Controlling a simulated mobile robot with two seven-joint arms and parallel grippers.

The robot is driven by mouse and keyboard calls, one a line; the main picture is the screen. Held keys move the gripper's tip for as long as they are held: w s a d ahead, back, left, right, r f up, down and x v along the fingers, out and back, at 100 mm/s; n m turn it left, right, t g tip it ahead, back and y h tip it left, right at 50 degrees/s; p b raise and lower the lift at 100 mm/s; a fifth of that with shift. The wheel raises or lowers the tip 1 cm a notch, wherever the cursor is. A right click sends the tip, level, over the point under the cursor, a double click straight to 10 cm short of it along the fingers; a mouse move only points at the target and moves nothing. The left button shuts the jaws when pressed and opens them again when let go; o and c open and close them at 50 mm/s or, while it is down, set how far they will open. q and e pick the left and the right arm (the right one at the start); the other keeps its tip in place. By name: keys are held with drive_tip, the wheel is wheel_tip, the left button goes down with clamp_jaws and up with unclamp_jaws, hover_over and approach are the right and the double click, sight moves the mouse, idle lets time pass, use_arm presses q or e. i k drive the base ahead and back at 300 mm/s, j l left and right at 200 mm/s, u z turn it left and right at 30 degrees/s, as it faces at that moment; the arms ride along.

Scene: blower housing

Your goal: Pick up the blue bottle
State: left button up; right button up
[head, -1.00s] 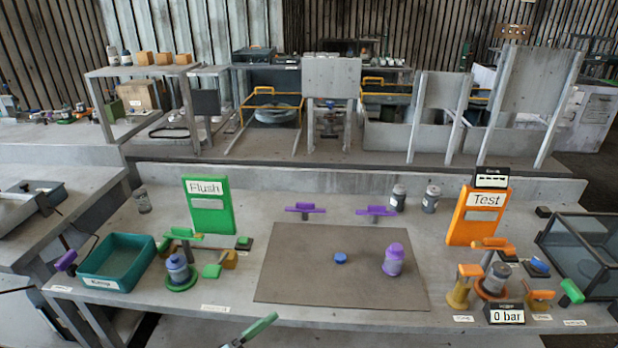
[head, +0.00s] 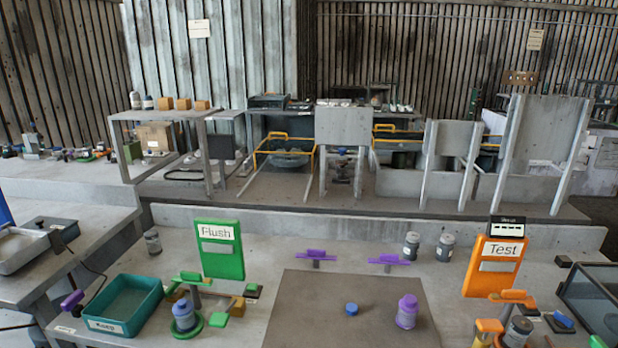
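The blue bottle (head: 184,317) is a small grey bottle with a blue cap and a blue band. It stands upright on a round green base (head: 198,328) in front of the green Flush panel (head: 220,250). Part of a green-topped fixture (head: 191,278) rises just behind it. A separate small blue cap-like piece (head: 351,309) lies on the brown mat (head: 300,325). Neither of my grippers is in view.
A teal Keep tray (head: 124,304) is left of the bottle. A purple-capped bottle (head: 407,312) stands on the mat. Two grey bottles (head: 445,248) stand near the orange Test panel (head: 494,266).

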sight(183, 310)
drive_tip(key=j+z, duration=0.2)
drive_tip(key=j, duration=0.4)
drive_tip(key=j+z, duration=0.15)
drive_tip(key=j, duration=0.45)
drive_tip(key=k+j+z, duration=0.2)
drive_tip(key=j, duration=0.4)
drive_tip(key=i, duration=0.05)
